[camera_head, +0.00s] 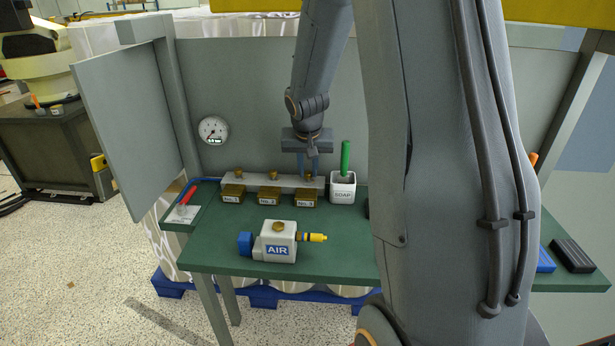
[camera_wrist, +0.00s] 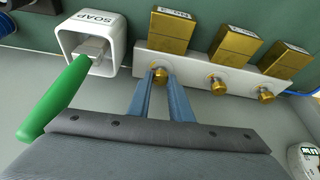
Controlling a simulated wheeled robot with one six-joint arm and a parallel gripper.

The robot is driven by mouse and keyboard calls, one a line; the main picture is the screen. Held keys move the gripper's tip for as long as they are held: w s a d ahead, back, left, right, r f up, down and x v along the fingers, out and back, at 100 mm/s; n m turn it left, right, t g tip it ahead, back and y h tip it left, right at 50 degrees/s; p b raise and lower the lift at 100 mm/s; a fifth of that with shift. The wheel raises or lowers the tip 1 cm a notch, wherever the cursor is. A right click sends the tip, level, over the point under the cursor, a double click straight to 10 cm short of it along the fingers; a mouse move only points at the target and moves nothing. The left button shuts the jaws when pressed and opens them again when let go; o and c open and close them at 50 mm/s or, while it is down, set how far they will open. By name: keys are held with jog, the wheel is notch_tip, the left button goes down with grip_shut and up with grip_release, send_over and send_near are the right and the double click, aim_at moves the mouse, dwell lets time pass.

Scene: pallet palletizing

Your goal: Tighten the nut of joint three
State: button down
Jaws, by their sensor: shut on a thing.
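Three brass joint blocks stand in a row on a grey manifold bar, labelled No.1 (camera_head: 233,193), No.2 (camera_head: 269,194) and No.3 (camera_head: 306,196). Each has a brass nut behind it on the bar. My gripper (camera_head: 308,170) points down at the nut of joint three, at the right end of the row. In the wrist view its two blue fingers (camera_wrist: 161,74) close around that brass nut (camera_wrist: 160,79). The nuts of joint two (camera_wrist: 217,84) and joint one (camera_wrist: 266,94) are free. The fingers partly hide the held nut.
A white soap pot (camera_head: 343,188) with a green-handled brush (camera_head: 345,157) stands close to the right of joint three. A white AIR unit (camera_head: 276,241) sits at the bench's front. A round gauge (camera_head: 213,130) hangs on the back panel.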

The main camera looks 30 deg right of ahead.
jog(key=shift+w+a+f+m+h+b, duration=0.15)
jog(key=shift+m+b, duration=0.25)
jog(key=shift+b, duration=0.8)
jog(key=shift+w+f+m+h+b, duration=0.15)
jog(key=shift+m+b, duration=0.25)
jog(key=shift+b, duration=0.75)
jog(key=shift+s+r+m+b, duration=0.1)
jog(key=shift+m+b, duration=0.3)
jog(key=shift+b, duration=0.6)
jog(key=shift+r+m+g+h+b, duration=0.15)
jog(key=shift+m+g+h+b, duration=0.25)
jog(key=shift+m+b, duration=0.55)
jog(key=c, duration=1.6)
grip_release()
jog(key=shift+s, duration=0.1)
jog(key=b+v, duration=0.1)
jog(key=v, duration=0.7)
